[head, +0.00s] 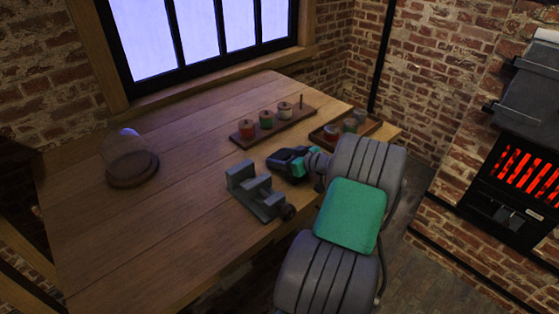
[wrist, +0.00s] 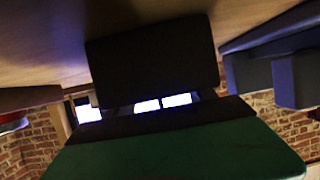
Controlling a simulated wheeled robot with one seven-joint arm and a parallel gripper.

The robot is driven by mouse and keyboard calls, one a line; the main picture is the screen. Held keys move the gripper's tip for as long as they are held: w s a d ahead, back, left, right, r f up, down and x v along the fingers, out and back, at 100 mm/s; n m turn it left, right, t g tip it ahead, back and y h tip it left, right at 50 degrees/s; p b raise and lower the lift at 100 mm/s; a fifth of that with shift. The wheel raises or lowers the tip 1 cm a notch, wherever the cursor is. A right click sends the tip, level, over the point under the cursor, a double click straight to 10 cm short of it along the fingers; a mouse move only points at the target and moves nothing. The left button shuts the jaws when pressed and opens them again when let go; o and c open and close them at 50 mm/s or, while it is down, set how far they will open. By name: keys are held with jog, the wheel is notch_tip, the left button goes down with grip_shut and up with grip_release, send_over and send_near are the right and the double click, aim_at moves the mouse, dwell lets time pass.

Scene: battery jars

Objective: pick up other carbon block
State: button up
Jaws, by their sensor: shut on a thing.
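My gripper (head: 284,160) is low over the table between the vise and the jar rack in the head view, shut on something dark. In the wrist view a broad dark block shape (wrist: 150,62) fills the middle in front of the green gripper body (wrist: 180,150); I take it for the carbon block, though I cannot clearly separate block from finger. In the head view the block does not stand out from the dark fingers. I cannot tell whether it touches the table.
A wooden rack (head: 275,125) with red, green and pale jars lies behind. A tray (head: 330,137) with jars is at the right. A glass dome (head: 127,155) stands left; the table's left half is otherwise clear.

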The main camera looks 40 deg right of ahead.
jog(key=shift+c, duration=0.7)
jog(key=shift+r, duration=0.15)
